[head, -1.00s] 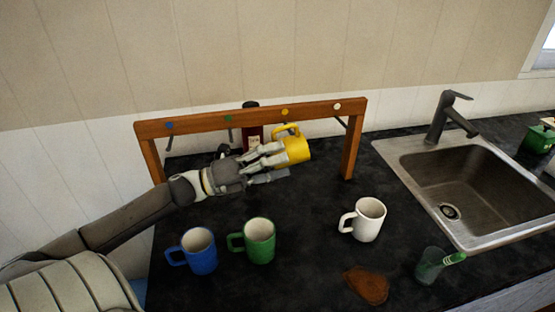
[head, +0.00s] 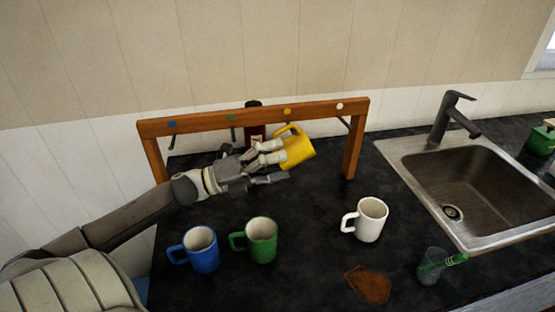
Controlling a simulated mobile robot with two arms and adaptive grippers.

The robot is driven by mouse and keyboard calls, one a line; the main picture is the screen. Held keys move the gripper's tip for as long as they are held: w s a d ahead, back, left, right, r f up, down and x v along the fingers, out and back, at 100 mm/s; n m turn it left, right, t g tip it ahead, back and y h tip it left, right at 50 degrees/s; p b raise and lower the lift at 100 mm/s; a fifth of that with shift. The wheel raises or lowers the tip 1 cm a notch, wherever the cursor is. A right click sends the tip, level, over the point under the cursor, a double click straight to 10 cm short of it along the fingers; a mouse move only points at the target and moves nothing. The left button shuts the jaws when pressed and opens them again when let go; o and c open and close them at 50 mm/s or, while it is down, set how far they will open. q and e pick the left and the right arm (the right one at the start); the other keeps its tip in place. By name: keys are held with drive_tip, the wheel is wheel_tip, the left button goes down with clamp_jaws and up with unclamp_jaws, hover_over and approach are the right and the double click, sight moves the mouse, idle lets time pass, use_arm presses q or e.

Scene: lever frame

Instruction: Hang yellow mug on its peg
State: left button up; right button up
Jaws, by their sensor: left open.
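The yellow mug (head: 298,151) is up at the wooden frame (head: 215,120), below the yellow dot (head: 287,111) on its top bar. The mug is tilted, with its handle at its upper left, close to the bar. The yellow-marked peg is hidden, so I cannot tell whether the handle is around it. My left gripper (head: 278,163) is just left of the mug with its fingers apart, close to or touching the mug's side. My right gripper is not in view.
A blue mug (head: 201,252), a green mug (head: 262,241) and a white mug (head: 369,221) stand on the dark counter. A dark bottle (head: 255,130) is behind the frame. A brown patch (head: 369,285), a glass (head: 431,268) and the sink (head: 475,185) are to the right.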

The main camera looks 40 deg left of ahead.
use_arm(q)
drive_tip(key=v, duration=1.2)
drive_tip(key=shift+r, duration=0.1)
